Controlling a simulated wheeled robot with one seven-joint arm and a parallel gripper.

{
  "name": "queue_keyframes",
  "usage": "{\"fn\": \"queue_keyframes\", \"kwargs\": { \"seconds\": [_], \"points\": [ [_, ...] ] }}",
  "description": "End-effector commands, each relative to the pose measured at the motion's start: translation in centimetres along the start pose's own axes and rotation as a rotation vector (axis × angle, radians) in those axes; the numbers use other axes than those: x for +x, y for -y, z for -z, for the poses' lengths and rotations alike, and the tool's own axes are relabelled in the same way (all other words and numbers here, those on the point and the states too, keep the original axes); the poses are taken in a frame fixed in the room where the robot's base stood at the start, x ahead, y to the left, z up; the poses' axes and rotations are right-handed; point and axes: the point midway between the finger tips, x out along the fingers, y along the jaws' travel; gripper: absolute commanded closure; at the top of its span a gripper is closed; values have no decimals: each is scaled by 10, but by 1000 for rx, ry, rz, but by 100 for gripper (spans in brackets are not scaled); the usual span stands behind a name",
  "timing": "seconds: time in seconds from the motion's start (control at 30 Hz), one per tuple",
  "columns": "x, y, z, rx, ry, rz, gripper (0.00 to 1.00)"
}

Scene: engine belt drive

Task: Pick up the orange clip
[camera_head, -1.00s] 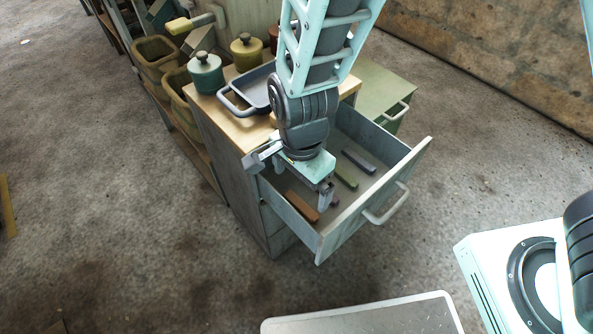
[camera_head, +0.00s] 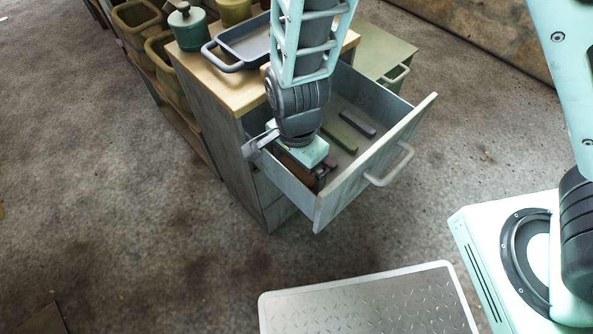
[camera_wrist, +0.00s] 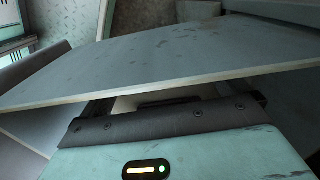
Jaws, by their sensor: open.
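The orange clip (camera_head: 308,181), brownish in this light, lies in the open grey drawer (camera_head: 356,190) near its left side wall in the head view. My gripper (camera_head: 321,178) points down inside the drawer, over and beside the clip, and its body hides most of it. The jaws are open; whether a finger touches the clip cannot be told. In the wrist view, a grey drawer panel (camera_wrist: 170,62) crosses the picture and hides the fingertips and clip.
A green clip (camera_head: 339,137), a dark clip (camera_head: 357,123) and a small purple clip (camera_head: 331,161) lie farther right in the drawer. The drawer walls stand close around my gripper. A tray (camera_head: 250,45) and a teal pot (camera_head: 187,28) stand on the cabinet top.

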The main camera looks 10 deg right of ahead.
Motion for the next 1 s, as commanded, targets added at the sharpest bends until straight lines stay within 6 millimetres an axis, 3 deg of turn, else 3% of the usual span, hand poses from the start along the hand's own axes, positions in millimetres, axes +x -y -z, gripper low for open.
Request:
{"fn": "queue_keyframes", "kwargs": {
  "seconds": [0.03,0.13,0.47,0.67,0.87,1.0],
  "points": [
    [0,0,0,0,0,0,6],
    [0,0,0,0,0,0,33],
    [-1,0,0,0,0,0,33],
    [-11,0,0,0,0,1,33],
    [-43,1,0,0,0,3,33],
    [-80,1,-1,-2,1,3,33]
  ]
}}
